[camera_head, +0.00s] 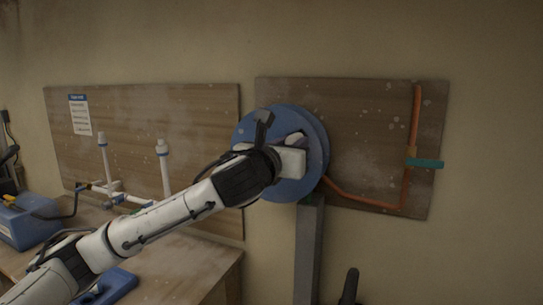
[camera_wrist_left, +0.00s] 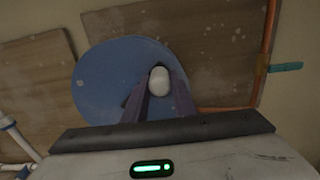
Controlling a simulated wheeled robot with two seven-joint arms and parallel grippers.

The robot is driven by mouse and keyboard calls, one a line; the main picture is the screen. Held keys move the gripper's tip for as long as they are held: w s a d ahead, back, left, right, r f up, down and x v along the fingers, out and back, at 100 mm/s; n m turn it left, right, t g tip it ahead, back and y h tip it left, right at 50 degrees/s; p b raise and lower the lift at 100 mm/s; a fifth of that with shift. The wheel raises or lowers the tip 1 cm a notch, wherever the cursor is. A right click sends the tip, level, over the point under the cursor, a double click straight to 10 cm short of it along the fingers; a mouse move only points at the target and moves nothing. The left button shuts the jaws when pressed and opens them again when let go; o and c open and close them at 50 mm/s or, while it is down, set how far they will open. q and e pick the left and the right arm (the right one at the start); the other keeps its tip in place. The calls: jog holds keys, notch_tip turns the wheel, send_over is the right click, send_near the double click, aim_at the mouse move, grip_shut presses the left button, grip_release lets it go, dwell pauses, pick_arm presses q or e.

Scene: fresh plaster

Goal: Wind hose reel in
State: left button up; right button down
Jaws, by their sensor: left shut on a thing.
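The blue hose reel (camera_head: 311,128) stands on a grey post (camera_head: 309,250) in front of a wooden wall board. My left arm reaches across from the left, and my left gripper (camera_head: 297,139) is at the front face of the reel. In the left wrist view, the reel (camera_wrist_left: 105,75) fills the upper middle. The left gripper's two fingers (camera_wrist_left: 159,92) are shut on a pale rounded handle (camera_wrist_left: 159,80) on the reel. The gripper and wrist hide part of the reel in the head view. My right gripper does not show clearly.
An orange pipe (camera_head: 412,130) with a teal valve handle (camera_head: 426,163) runs along the right board (camera_head: 370,110). At left, a workbench (camera_head: 195,262) holds white pipes (camera_head: 164,170) and a blue toolbox (camera_head: 30,225). The wall right of the board is clear.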

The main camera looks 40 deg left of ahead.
pick_arm(q)
jog(key=shift+w+d+f, duration=0.1)
jog(key=shift+d+f, duration=0.1)
jog(key=shift+f, duration=0.55)
jog(key=shift+a+r, duration=0.1)
jog(key=f+b, duration=0.1)
jog(key=f, duration=0.1)
jog(key=d+f, duration=0.1)
jog(key=f, duration=0.1)
jog(key=shift+w+d+f+b, duration=0.15)
jog(key=shift+f+b, duration=0.1)
jog(key=shift+b, duration=0.1)
